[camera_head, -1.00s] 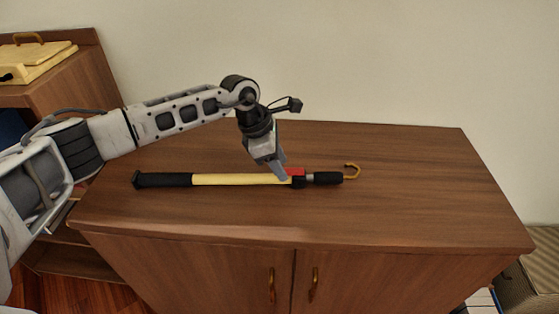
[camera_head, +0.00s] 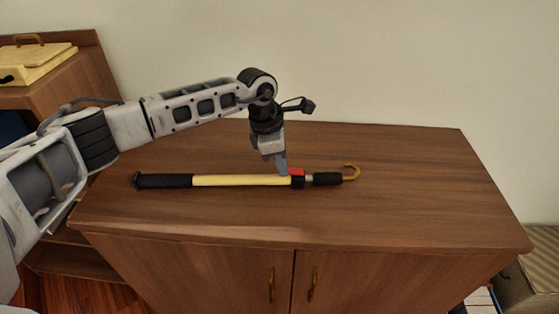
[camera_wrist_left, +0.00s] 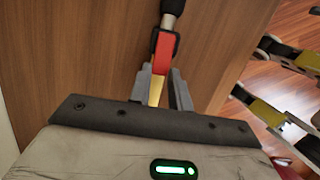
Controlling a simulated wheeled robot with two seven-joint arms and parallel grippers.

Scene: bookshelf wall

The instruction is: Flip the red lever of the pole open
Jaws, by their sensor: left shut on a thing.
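The pole (camera_head: 240,180) lies flat on the cabinet top, with a black grip at its left end, a yellow shaft, a black clamp and a gold hook at its right end. The red lever (camera_head: 297,172) sits at the clamp and lies along the pole; it also shows in the left wrist view (camera_wrist_left: 163,52). My left gripper (camera_head: 283,170) points down at the pole just left of the clamp. In the left wrist view its fingers (camera_wrist_left: 161,91) stand on both sides of the pole at the lever's near end, shut on it. My right gripper is not in view.
The wooden cabinet top (camera_head: 400,215) is clear around the pole. A pale wall stands behind it. A lower shelf unit with a yellowish case (camera_head: 38,62) is at the left. A box-like thing (camera_head: 530,275) is at the lower right.

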